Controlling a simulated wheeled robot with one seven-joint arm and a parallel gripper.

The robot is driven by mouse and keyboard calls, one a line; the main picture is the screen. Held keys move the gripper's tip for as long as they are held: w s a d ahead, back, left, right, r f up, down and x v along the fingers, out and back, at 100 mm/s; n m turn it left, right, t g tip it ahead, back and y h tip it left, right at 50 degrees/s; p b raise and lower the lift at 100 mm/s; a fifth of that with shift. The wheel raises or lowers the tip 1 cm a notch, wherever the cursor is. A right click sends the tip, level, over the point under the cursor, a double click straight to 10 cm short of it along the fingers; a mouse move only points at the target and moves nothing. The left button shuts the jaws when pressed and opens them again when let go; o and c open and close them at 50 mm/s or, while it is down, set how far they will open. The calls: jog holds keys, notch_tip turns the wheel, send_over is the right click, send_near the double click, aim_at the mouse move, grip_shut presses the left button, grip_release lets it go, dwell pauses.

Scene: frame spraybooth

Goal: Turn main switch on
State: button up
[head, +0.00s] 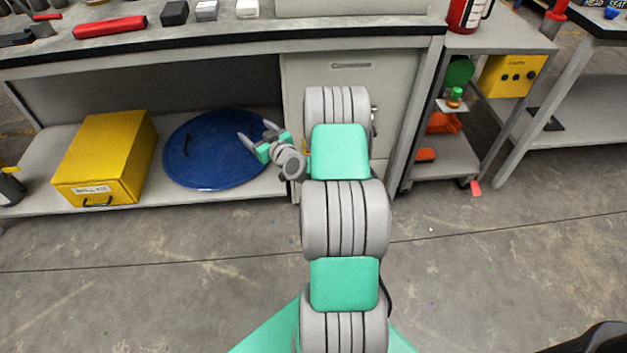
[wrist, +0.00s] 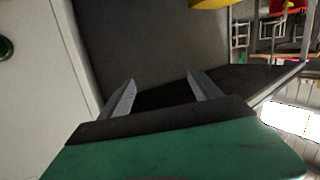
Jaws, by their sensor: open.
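I cannot pick out a main switch for certain in either view. In the wrist view a round green part with a dark rim (wrist: 5,47) sits on a pale panel (wrist: 38,80) at the left edge, partly cut off; I cannot tell what it is. My gripper (head: 256,132) is open in the head view, in front of the bench's lower shelf and over the round blue lid (head: 205,165). In the wrist view my gripper (wrist: 160,80) has its fingers apart with nothing between them.
A yellow box (head: 105,150) stands on the lower shelf left of the lid. A grey cabinet (head: 400,95) is behind my arm. On the right, a cart (head: 440,170) and a yellow box with black knobs (head: 512,76) stand near another table. The floor in front is clear.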

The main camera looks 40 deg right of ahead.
jog(key=s+d+f+m+g+h+b, duration=0.1)
jog(key=s+d+f+m+h+b, duration=0.2)
jog(key=s+d+f+h, duration=0.5)
jog(key=s+d+f+m+h+b, duration=0.1)
jog(key=s+d+f+m+b, duration=0.2)
jog(key=d+f, duration=0.65)
jog(key=w+d+f+m+p, duration=0.1)
jog(key=w, duration=0.5)
jog(key=shift+d+f+h, duration=0.3)
jog(key=shift+f, duration=0.1)
jog(key=shift+c, duration=0.3)
